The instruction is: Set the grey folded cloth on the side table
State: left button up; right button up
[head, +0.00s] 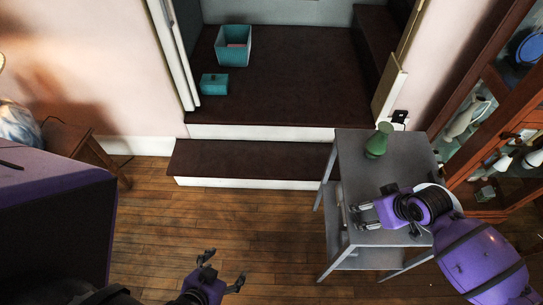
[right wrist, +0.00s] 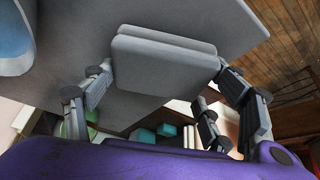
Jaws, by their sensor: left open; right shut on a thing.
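The grey folded cloth (right wrist: 165,60) is a flat, thick pad between the two fingers of my right gripper (right wrist: 163,72) in the right wrist view. My right gripper (head: 362,215) is shut on it, over the front left part of the grey side table (head: 345,160). In the head view the cloth hardly stands out against the grey tabletop. I cannot tell whether it touches the top. The side table also shows behind the cloth in the right wrist view (right wrist: 70,45). My left gripper (head: 223,269) is open and empty above the wooden floor.
A green vase (head: 377,142) stands at the back of the side table. A white round dish (head: 450,194) is partly hidden behind my right wrist. A glass cabinet (head: 470,160) is close on the right. A teal bin (head: 233,45) and teal box (head: 214,84) sit on the dark platform.

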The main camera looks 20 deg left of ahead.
jog(key=o, duration=2)
